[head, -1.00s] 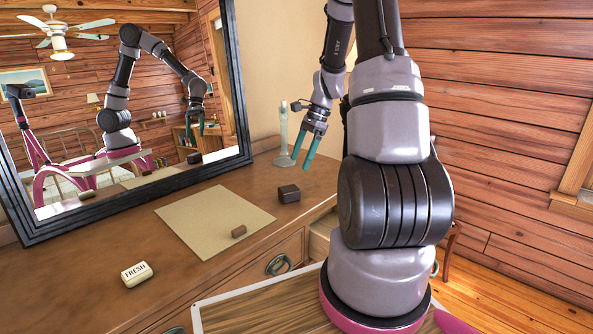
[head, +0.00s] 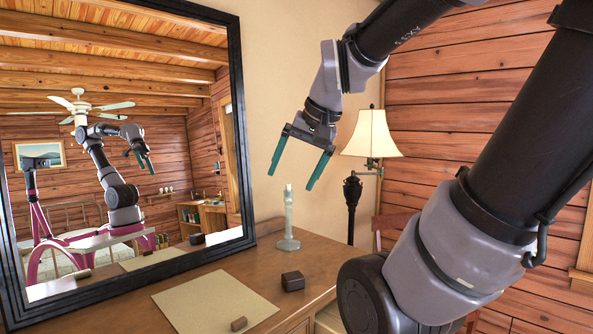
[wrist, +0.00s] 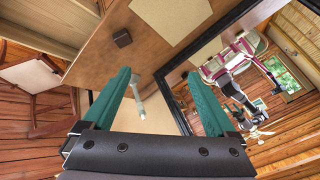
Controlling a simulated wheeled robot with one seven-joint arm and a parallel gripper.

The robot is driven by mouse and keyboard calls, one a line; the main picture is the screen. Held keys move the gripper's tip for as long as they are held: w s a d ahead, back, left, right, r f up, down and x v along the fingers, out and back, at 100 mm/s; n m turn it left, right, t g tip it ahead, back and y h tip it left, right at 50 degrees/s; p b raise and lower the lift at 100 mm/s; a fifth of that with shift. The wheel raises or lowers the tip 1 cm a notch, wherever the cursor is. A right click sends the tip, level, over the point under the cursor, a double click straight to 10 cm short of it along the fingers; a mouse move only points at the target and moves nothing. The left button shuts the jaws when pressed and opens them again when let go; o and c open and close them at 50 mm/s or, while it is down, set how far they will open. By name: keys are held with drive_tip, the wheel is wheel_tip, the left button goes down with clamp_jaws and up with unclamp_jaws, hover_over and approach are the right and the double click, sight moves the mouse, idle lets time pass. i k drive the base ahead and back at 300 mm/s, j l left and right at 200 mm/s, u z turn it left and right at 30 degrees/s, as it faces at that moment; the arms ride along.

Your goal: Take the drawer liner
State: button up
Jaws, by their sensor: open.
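A flat beige sheet, which looks like the drawer liner (head: 205,300), lies on the dresser top in front of the mirror. It also shows at the top of the wrist view (wrist: 172,18).
A dark brown box (head: 293,281) sits on the dresser top (head: 250,268) right of the sheet. A pale green candlestick (head: 288,222) stands behind it, near the wall. A black-framed mirror (head: 238,120) leans behind the dresser. A lamp (head: 372,135) stands at right, with a chair beside it.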

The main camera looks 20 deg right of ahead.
sight(215, 302)
drive_tip(key=k+u, duration=0.2)
drive_tip(key=u, duration=0.15)
drive_tip(key=k+j+u, duration=0.1)
drive_tip(key=u, duration=0.25)
drive_tip(key=k+j, duration=0.05)
drive_tip(key=k, duration=0.05)
